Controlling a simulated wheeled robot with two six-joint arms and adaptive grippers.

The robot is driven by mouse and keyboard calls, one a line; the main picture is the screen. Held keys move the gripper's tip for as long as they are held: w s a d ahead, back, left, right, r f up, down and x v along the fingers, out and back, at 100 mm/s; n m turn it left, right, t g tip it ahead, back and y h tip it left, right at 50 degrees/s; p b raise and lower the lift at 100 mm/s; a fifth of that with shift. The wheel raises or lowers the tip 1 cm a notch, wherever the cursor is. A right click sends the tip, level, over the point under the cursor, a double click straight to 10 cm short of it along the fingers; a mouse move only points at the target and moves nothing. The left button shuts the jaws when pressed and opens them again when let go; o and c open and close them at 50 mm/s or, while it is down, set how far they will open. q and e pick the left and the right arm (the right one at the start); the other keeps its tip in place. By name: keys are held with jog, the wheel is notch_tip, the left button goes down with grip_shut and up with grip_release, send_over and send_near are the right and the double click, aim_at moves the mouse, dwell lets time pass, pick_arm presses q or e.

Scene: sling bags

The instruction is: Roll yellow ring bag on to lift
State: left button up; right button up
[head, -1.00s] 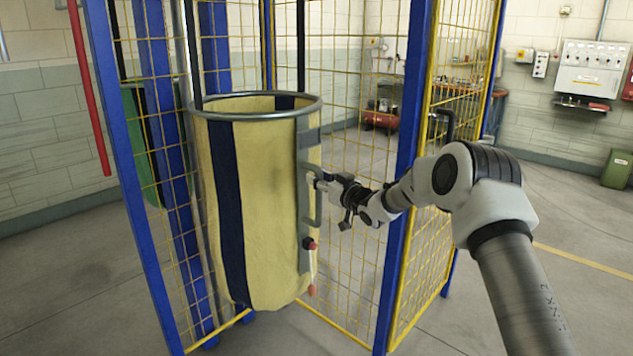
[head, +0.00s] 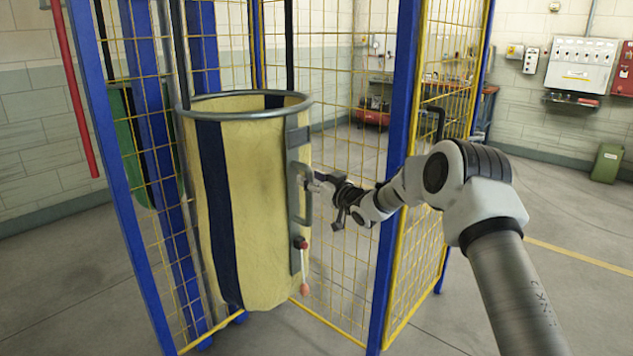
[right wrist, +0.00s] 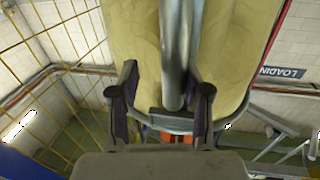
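The yellow ring bag (head: 260,200) hangs upright from a grey metal ring, with a dark blue stripe down its side. It stands in front of the mesh of a blue-posted cage (head: 397,150), which seems to be the lift; I cannot tell whether it is inside. A grey handle (head: 293,190) is on the bag's right side. My right gripper (head: 318,178) is at this handle. In the right wrist view, its fingers (right wrist: 163,100) are apart, with a grey bar (right wrist: 178,50) between them and gaps at both sides. My left gripper is out of view.
A red-and-white lever (head: 303,265) hangs below the handle. A green bag (head: 132,150) shows behind the left mesh. A workbench, wall panel (head: 581,65) and green bin (head: 607,163) stand at the back right. The floor at the right is clear.

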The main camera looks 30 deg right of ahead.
jog(key=s+d, duration=0.1)
jog(key=s, duration=1)
jog(key=shift+s+d, duration=0.35)
jog(key=shift+d, duration=0.05)
dwell(0.3)
